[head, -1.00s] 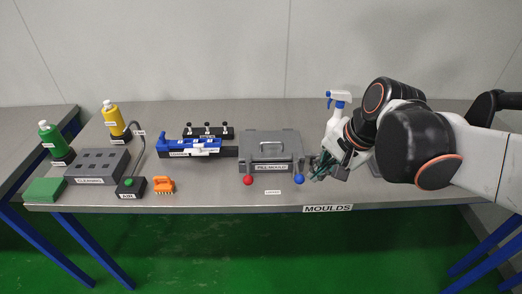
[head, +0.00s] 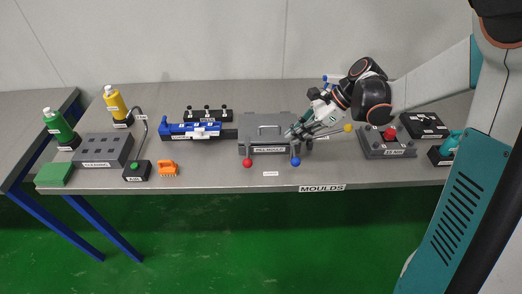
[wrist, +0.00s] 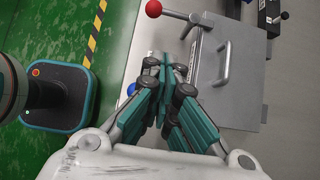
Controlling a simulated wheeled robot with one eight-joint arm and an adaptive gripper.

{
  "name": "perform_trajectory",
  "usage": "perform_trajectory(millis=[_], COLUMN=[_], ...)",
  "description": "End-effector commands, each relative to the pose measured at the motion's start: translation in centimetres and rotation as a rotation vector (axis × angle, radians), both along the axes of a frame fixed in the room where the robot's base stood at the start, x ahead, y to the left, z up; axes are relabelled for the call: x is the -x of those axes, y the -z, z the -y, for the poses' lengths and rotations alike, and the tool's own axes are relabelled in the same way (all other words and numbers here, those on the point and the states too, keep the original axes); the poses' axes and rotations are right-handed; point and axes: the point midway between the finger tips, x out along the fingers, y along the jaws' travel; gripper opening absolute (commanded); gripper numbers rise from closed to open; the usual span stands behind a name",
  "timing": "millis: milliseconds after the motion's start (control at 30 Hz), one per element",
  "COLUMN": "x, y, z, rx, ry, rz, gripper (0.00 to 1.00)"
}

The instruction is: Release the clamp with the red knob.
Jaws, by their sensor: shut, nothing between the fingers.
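The red knob (head: 248,162) is at the front left of the grey pill mould box (head: 262,122). It also shows in the wrist view (wrist: 153,8), on a short lever that reaches a clamp at the box's edge. A blue knob (head: 296,161) is at the box's front right, and partly shows beside my fingers in the wrist view (wrist: 131,89). My gripper (head: 289,134) is shut and empty, over the right front part of the box. In the wrist view its fingertips (wrist: 166,62) are apart from the red knob. The box's lid handle is in view.
On the right stand a grey block with a red top (head: 390,133) and a yellow knob (head: 347,128). The table's front strip near the red knob is mostly clear.

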Motion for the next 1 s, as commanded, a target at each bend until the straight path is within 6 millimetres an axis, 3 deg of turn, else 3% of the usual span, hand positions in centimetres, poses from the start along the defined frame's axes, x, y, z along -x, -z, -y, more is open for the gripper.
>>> perform_trajectory(millis=[367,867,1000], x=[0.0,-0.2,-0.2], y=[0.8,8.1,8.3], z=[-0.6,-6.4,-8.5], rx=[0.001,0.002,0.002], ry=[-0.002,-0.003,-0.004], rz=[0.002,0.002,0.003], gripper=[0.00,0.00,0.00])
